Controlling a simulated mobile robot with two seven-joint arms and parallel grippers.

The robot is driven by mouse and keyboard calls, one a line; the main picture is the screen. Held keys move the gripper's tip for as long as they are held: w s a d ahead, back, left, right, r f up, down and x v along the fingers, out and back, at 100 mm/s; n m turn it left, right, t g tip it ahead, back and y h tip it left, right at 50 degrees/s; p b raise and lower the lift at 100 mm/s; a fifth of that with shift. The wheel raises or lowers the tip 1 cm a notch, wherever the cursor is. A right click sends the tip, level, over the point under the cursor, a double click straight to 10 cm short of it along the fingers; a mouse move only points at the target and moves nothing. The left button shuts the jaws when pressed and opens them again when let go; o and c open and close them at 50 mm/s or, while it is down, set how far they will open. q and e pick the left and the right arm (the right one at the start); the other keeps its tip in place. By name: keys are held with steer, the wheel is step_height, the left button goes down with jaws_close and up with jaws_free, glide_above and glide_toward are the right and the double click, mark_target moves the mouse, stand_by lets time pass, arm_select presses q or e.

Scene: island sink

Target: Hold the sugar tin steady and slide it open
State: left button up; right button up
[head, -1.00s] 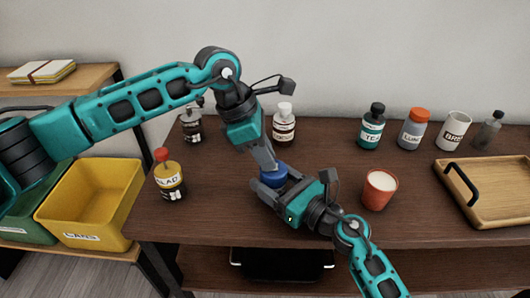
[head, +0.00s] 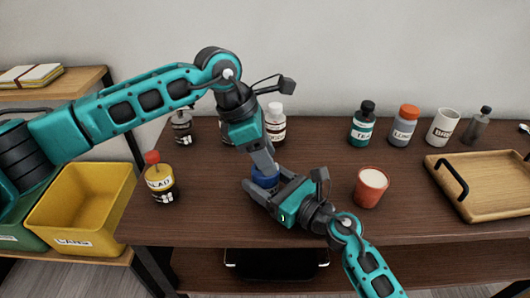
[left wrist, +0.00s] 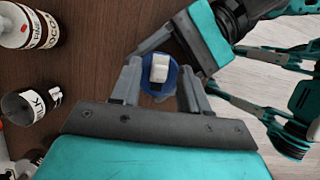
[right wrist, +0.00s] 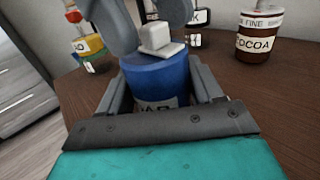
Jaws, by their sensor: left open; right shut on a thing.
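The sugar tin (head: 265,182) is blue with a white knob (right wrist: 156,38) on top. It stands upright on the dark wooden table, its label partly hidden in the right wrist view. My right gripper (head: 268,190) is shut on the tin's body, one finger on each side, as the right wrist view (right wrist: 155,85) shows. My left gripper (head: 266,168) is open and points down over the tin. In the left wrist view its fingers (left wrist: 158,85) stand on either side of the knob, apart from it. In the head view my left gripper hides the knob.
A red cup (head: 371,187) stands right of my right gripper. Several jars line the back, including a cocoa jar (right wrist: 260,32). A wooden tray (head: 490,180) is at the right.

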arm_select(q)
steer(key=v, duration=1.2)
arm_select(e)
steer(key=o, duration=1.2)
